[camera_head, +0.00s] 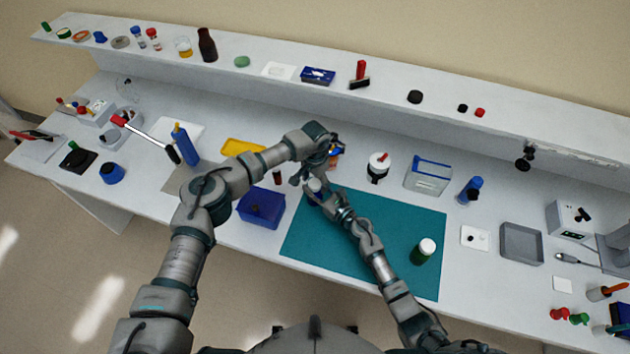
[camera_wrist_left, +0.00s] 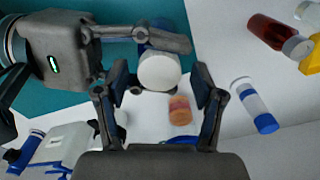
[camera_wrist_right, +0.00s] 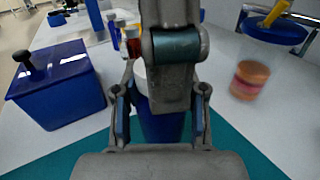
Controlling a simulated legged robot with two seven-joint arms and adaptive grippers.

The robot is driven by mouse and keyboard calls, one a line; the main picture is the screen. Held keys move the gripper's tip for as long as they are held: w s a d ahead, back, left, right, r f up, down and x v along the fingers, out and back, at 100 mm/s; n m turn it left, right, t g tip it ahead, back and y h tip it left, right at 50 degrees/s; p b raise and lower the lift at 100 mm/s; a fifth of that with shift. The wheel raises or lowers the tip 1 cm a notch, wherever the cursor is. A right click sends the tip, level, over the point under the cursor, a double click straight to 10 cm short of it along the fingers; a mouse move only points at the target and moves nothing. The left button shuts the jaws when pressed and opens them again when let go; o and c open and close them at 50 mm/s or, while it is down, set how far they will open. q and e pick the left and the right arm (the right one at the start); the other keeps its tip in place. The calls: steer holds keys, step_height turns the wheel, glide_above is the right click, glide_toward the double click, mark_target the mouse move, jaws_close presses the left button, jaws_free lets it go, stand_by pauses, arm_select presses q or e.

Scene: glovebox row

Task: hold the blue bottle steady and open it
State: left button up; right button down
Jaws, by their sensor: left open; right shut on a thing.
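The blue bottle stands at the far left corner of the teal mat (camera_head: 385,235). Its white cap (camera_head: 314,185) shows in the head view, and from above in the left wrist view (camera_wrist_left: 160,71). My right gripper (camera_head: 325,198) is shut on the blue body (camera_wrist_right: 160,122); both fingers flank it in the right wrist view. My left gripper (camera_head: 306,176) is over the bottle, open, with its fingers (camera_wrist_left: 158,92) on either side of the cap and visible gaps. In the right wrist view a grey arm part in front hides much of the cap.
A green bottle with a white cap (camera_head: 424,251) stands on the mat's right part. A dark blue box (camera_head: 261,207) is left of the mat. A white-and-black jar (camera_head: 378,166) and a clear blue-lidded container (camera_head: 428,175) stand behind it. The mat's middle is partly under my right arm.

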arm_select(q)
step_height(320, 180, up, 7)
steer(key=shift+r, duration=0.2)
steer(key=shift+c, duration=0.4)
arm_select(e)
steer(key=shift+f, duration=0.15)
arm_select(q)
steer(key=shift+f, duration=3.85)
steer(key=c, duration=1.2)
steer(key=o, duration=1.3)
steer(key=shift+r, duration=2.3)
arm_select(e)
steer(key=c, duration=0.6)
jaws_free()
